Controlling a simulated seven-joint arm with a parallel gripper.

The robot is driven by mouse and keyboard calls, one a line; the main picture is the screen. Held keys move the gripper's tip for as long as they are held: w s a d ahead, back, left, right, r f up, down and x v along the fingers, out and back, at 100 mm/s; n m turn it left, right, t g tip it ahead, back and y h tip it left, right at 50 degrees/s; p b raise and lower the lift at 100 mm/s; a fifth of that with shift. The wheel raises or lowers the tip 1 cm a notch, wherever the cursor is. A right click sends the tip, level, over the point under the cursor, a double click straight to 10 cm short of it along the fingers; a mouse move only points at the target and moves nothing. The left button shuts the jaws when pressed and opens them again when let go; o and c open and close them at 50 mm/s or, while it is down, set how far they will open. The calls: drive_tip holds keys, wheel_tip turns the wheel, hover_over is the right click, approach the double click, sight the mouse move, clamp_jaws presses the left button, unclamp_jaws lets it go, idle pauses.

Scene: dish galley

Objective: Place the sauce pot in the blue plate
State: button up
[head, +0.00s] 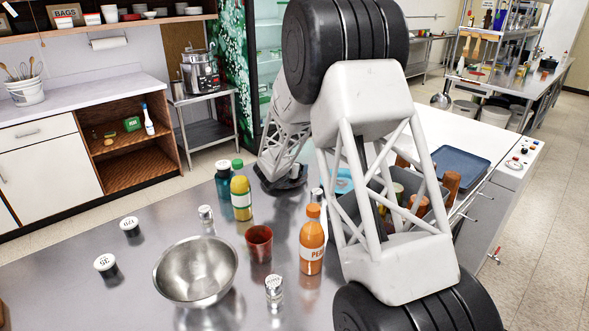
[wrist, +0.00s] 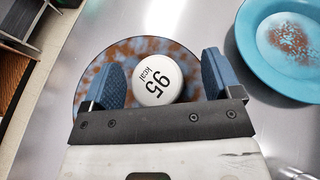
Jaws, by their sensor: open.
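A sauce pot (wrist: 158,80) with a round white lid marked "95 kcal" shows from above in the wrist view; its body is hidden under the lid. It stands on a round, brown-speckled dark plate (wrist: 101,53). My gripper (wrist: 161,77) is open, with one blue finger on each side of the pot. The blue plate (wrist: 257,68), with a brown speckled centre, lies to the upper right. In the head view, part of a blue plate (head: 344,182) shows behind my arm.
On the steel counter are a steel bowl (head: 196,271), a red cup (head: 259,243), an orange bottle (head: 312,240), a yellow bottle (head: 241,197) and shakers (head: 274,290). Two white-lidded dark jars (head: 105,265) stand at the left. A grey bin (head: 362,212) is partly hidden by my arm.

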drive_tip(key=shift+s+a+r, duration=0.15)
drive_tip(key=shift+s+r, duration=0.1)
drive_tip(key=shift+s, duration=0.15)
drive_tip(key=v, duration=0.3)
drive_tip(key=shift+s+r, duration=0.1)
drive_tip(key=shift+r, duration=0.25)
wheel_tip(320, 180, up, 6)
drive_tip(key=shift+r, duration=0.15)
idle(0.4)
